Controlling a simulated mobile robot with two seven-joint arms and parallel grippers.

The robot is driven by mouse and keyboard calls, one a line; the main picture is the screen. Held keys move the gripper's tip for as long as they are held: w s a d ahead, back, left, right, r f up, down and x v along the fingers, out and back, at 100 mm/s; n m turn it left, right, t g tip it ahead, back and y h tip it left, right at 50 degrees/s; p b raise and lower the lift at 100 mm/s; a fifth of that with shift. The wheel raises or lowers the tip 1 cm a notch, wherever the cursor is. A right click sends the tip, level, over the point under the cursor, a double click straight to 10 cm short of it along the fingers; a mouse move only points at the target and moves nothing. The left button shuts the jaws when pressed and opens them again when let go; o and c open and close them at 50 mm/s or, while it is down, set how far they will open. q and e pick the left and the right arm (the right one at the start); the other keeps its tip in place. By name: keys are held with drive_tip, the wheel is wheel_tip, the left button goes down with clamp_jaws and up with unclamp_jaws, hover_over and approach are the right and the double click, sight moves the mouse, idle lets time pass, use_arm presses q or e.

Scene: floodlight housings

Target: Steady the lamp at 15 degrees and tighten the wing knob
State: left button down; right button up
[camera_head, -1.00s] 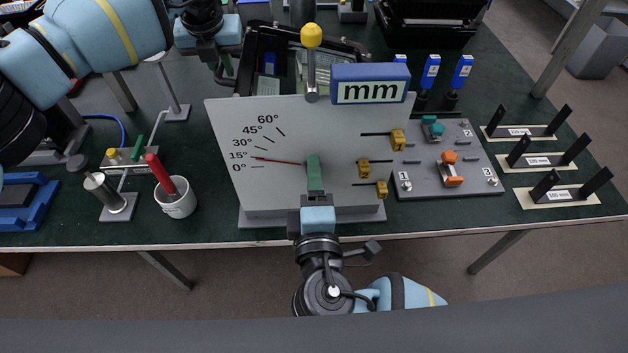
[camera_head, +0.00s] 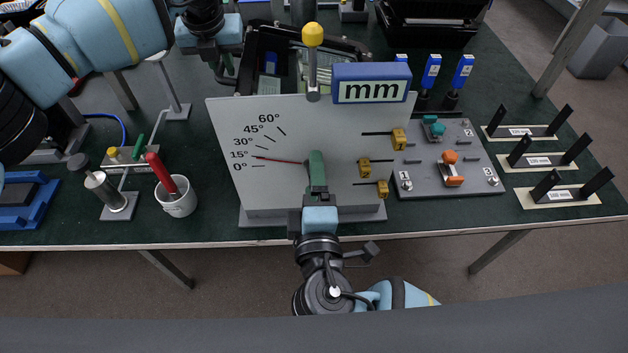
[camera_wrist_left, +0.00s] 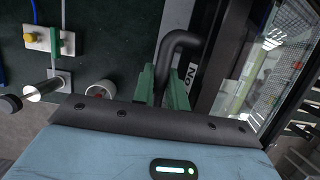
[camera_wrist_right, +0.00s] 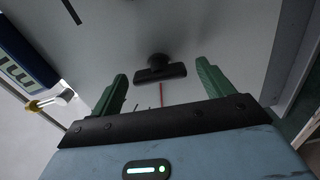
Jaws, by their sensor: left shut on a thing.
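The lamp (camera_head: 358,47) is a black floodlight housing with a glass front, partly hidden behind the grey dial board (camera_head: 225,125). The red needle (camera_head: 278,160) points at about the 15° mark. My left gripper (camera_head: 226,75) is shut on the lamp's black bent handle; the handle (camera_wrist_left: 185,40) rises between the green fingers in the left wrist view. My right gripper (camera_head: 317,160) is in front of the board, by the needle's inner end. In the right wrist view its green fingers are open, with the black wing knob (camera_wrist_right: 160,73) between and beyond them, apart from both.
A blue "mm" display (camera_head: 370,84) and a yellow-topped post (camera_head: 312,40) stand at the board's top. Yellow clips (camera_head: 365,168) sit right of the knob area. A grey plate with clamps (camera_head: 450,165) lies right; a white cup (camera_head: 178,198) with a red tool stands left.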

drive_tip(key=s, duration=0.7)
drive_tip(key=shift+s, duration=0.25)
idle(0.3)
use_arm(q)
drive_tip(key=c, duration=1.6)
unclamp_jaws()
drive_tip(key=shift+r, duration=0.15)
use_arm(e)
drive_tip(key=shift+r, duration=0.2)
use_arm(q)
drive_tip(key=shift+p+v, duration=1.75)
drive_tip(key=shift+v, duration=1.65)
use_arm(e)
wheel_tip(320, 180, up, 8)
drive_tip(key=t, duration=0.1)
drive_tip(key=shift+w, duration=0.25)
use_arm(q)
drive_tip(key=shift+s, duration=0.1)
use_arm(e)
drive_tip(key=shift+s+f, duration=0.1)
drive_tip(key=shift+f, duration=0.1)
